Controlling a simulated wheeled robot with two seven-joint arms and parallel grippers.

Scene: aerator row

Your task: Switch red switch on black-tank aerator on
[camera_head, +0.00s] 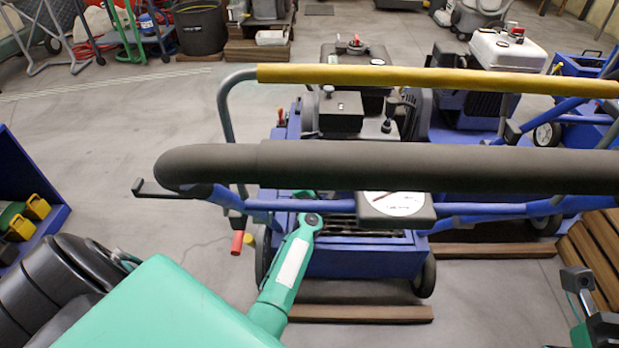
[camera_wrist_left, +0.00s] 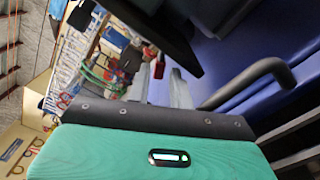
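The black-tank aerator stands in the middle of the head view, its black tank (camera_head: 343,112) partly behind a yellow bar and a thick black handle. A small red part (camera_head: 280,116), apparently the red switch, shows at its left side. In the left wrist view a red piece (camera_wrist_left: 158,68) lies just beyond and between my left fingertips (camera_wrist_left: 161,84), which stand apart with nothing held. Whether they touch it I cannot tell. In the head view my left arm reaches up behind the black handle, which hides the gripper. My right gripper (camera_head: 590,302) is at the lower right edge, apparently open and empty.
The black handle (camera_head: 400,166) and yellow bar (camera_head: 430,78) cross in front of the aerator. A round gauge (camera_head: 393,203) hangs under the handle. A white-tank aerator (camera_head: 507,50) stands behind right. A blue shelf (camera_head: 25,190) is at left. Floor left of the aerator is clear.

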